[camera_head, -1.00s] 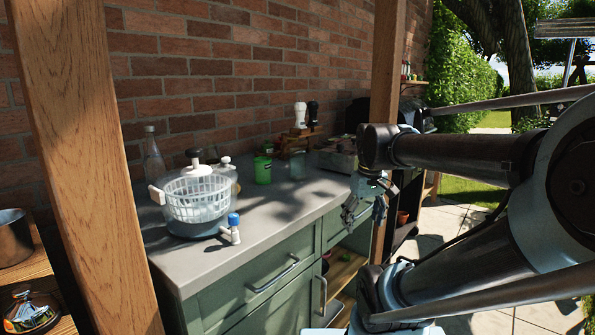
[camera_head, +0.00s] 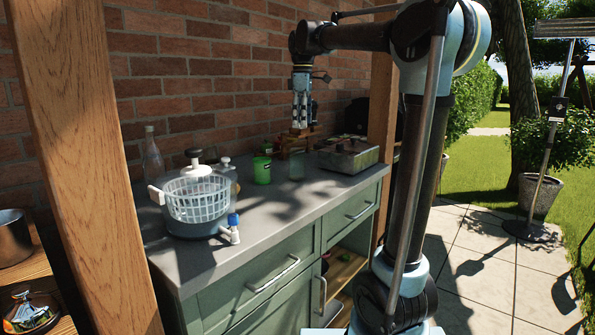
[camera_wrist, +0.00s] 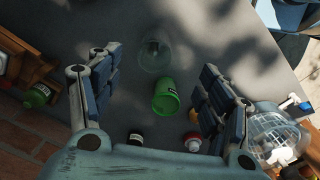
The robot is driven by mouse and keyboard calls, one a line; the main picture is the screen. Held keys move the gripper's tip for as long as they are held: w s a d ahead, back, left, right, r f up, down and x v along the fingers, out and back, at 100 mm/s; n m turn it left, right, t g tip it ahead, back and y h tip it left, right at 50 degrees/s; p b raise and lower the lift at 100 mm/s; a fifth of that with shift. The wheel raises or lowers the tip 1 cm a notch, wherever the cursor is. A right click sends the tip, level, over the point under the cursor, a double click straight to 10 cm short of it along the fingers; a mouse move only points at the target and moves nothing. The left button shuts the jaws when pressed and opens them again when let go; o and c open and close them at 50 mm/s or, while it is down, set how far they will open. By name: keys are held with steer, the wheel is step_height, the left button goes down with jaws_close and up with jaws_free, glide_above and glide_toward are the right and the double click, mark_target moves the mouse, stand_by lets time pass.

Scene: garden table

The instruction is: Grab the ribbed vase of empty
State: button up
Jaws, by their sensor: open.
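A clear glass vessel (camera_head: 296,166), which appears to be the vase, stands on the grey counter beside a green cup. In the wrist view the clear vase (camera_wrist: 155,56) is seen from above, between and beyond the fingers, and looks empty. Its ribs are too faint to make out. My gripper (camera_head: 300,128) hangs pointing down above the back of the counter, over the vase's area. In the wrist view my gripper (camera_wrist: 160,60) has its fingers spread wide, with nothing held. I cannot see contact with the vase.
The green cup (camera_wrist: 165,98) stands close to the vase. A wooden rack (camera_head: 290,146) is behind, partly hidden by my gripper. A metal box (camera_head: 348,157) is to the right. A white basket (camera_head: 196,198) and a glass bottle (camera_head: 152,155) stand left. The front counter is largely clear.

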steer(key=w+a, duration=0.1)
steer(key=a, duration=0.1)
glide_toward(297, 163)
steer(key=w+f, duration=0.3)
steer(key=f, duration=0.2)
steer(key=shift+n, duration=0.4)
steer(key=shift+w+f, duration=0.1)
steer(key=shift+f, duration=2.9)
steer(key=c, duration=1.2)
